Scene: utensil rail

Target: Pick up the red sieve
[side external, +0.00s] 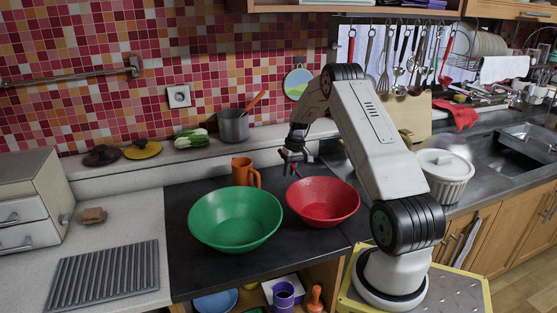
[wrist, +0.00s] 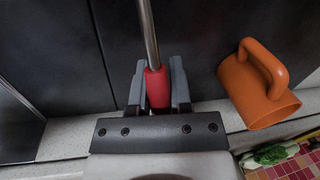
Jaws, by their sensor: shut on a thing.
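My gripper (wrist: 157,87) is shut on the red handle (wrist: 157,86) of a utensil, which I take to be the red sieve. Its straight metal shaft (wrist: 148,32) runs up out of the wrist view, so its head is hidden there. In the side view my gripper (side external: 290,159) is small and dark, above the counter just behind a red bowl (side external: 322,202). The held utensil is too small to make out clearly there.
A green bowl (side external: 235,218) stands left of the red bowl. An orange mug (side external: 246,172) stands behind them; it also shows in the wrist view (wrist: 258,84). A pot (side external: 233,125) is on the ledge. Several utensils hang from the rail at back right.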

